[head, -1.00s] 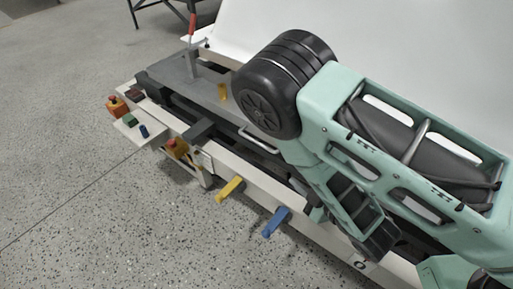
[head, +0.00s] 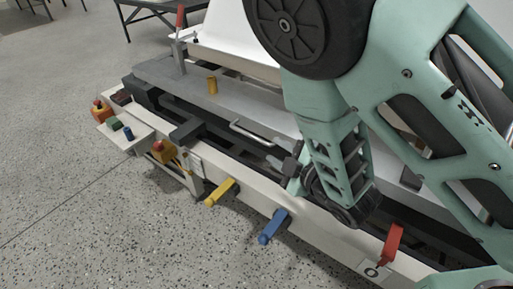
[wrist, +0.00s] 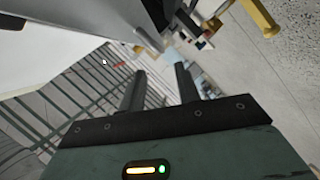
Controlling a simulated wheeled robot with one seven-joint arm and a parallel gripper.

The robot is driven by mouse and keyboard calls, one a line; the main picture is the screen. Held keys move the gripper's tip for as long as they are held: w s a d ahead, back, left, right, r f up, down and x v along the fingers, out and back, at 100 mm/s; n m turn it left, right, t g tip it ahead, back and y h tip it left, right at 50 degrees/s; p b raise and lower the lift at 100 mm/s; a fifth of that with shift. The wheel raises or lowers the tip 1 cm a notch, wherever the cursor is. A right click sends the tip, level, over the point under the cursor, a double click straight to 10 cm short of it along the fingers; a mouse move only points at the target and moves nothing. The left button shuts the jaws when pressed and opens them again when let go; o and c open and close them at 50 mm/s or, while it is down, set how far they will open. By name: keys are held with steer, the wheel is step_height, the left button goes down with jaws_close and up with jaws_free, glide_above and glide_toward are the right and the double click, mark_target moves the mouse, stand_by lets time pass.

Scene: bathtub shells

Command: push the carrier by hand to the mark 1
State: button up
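The carrier (head: 225,98) is a long grey plate on dark rails, with a white shell (head: 228,32) above it. A silver bar handle (head: 252,133) stands on its near side. My gripper (head: 277,157) is just right of this handle in the head view, partly hidden by my arm; I cannot tell if it touches. In the wrist view my gripper (wrist: 160,80) has its two fingers apart with nothing between them. A round mark like a 0 (head: 371,271) is on the near rail at lower right. I cannot make out a mark 1.
Yellow (head: 221,192), blue (head: 272,227) and red (head: 392,244) levers stick out from the white front rail. The floor in front is clear.

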mark_target(260, 140)
steer(key=shift+w+a+f+b, duration=0.2)
steer(key=shift+w+f+b, duration=0.2)
steer(key=shift+b, duration=2.3)
steer(key=b+x, duration=0.4)
steer(key=x, duration=0.4)
steer(key=shift+w+a+r, duration=0.1)
steer(key=shift+w+a, duration=0.05)
steer(key=shift+w, duration=0.1)
jaws_close()
